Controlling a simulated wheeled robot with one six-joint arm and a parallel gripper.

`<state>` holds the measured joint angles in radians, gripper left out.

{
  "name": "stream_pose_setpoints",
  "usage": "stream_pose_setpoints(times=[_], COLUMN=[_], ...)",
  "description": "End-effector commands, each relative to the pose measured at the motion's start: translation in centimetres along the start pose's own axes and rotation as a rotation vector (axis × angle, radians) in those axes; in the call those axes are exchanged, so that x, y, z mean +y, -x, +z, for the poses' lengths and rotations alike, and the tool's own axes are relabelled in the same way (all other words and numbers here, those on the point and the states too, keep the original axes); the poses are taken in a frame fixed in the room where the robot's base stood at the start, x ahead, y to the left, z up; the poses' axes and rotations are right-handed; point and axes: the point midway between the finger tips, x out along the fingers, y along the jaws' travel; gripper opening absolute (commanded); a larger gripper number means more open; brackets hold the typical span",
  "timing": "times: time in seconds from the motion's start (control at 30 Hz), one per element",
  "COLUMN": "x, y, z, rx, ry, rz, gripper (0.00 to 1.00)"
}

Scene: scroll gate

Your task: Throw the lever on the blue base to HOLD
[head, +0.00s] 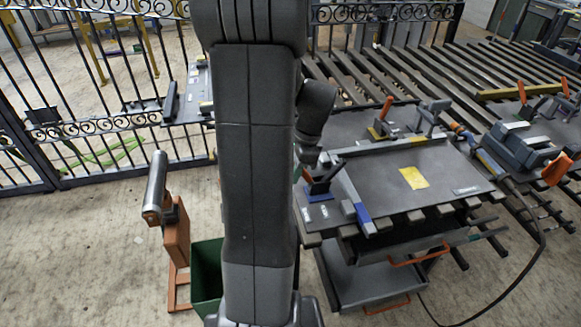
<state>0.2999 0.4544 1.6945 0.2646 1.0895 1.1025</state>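The blue base (319,197) sits at the near left corner of the grey worktable, just right of my arm. A dark lever part (325,180) rises from it and slants up to the right. A small orange piece (306,174) shows at its left, partly behind my arm; I cannot tell if it is the lever's grip. The HOLD marking cannot be read. The wrist end of my arm, with my gripper (307,158), comes down just above and left of the lever. Its fingers are hidden or too small to make out, and contact with the lever cannot be told.
A grey machine (520,145) stands at the right. A green bin (207,270) and an orange stand (176,235) are at left. Open floor lies front left.

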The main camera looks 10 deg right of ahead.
Motion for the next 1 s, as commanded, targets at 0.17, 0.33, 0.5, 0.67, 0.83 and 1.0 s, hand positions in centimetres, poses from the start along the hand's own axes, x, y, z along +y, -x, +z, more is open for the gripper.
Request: stream_pose_setpoints(times=[0.17, 0.33, 0.5, 0.67, 0.83, 1.0], x=[0.0, 0.0, 0.0, -0.1, -0.1, -0.1], y=[1.8, 2.5, 2.9, 3.1, 3.2, 3.2], z=[-1.0, -2.0, -2.9, -3.3, -3.5, -3.6], rx=[-0.168, -0.322, -0.458, -0.557, -0.629, -0.669], ry=[-0.008, -0.006, -0.004, -0.001, 0.000, -0.001], rz=[-0.001, -0.002, -0.002, -0.002, -0.002, -0.002], gripper=[0.00, 0.00, 0.00, 0.00, 0.00, 0.00])
